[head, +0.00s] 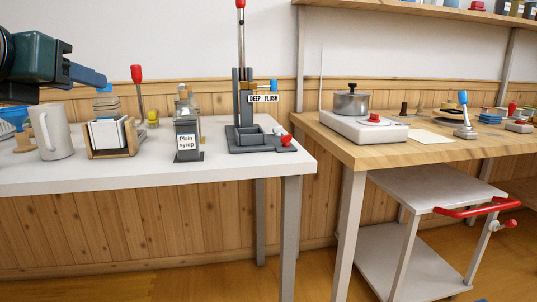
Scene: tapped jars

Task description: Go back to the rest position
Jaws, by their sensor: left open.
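My left gripper (88,77) comes in from the upper left, above the white table's left part. It is open, and nothing shows between its fingers. It hangs above and behind a white mug (52,132) in the picture and touches nothing that I can see. My right gripper is not in the head view.
The white table (240,166) holds a napkin box (110,137), a "Plain syrup" jar (187,142) and a "DEEP FLUSH" press (245,110). A wooden table (390,152) with a hotplate and pot (351,103) stands right. A cart (440,190) with a red handle is below it.

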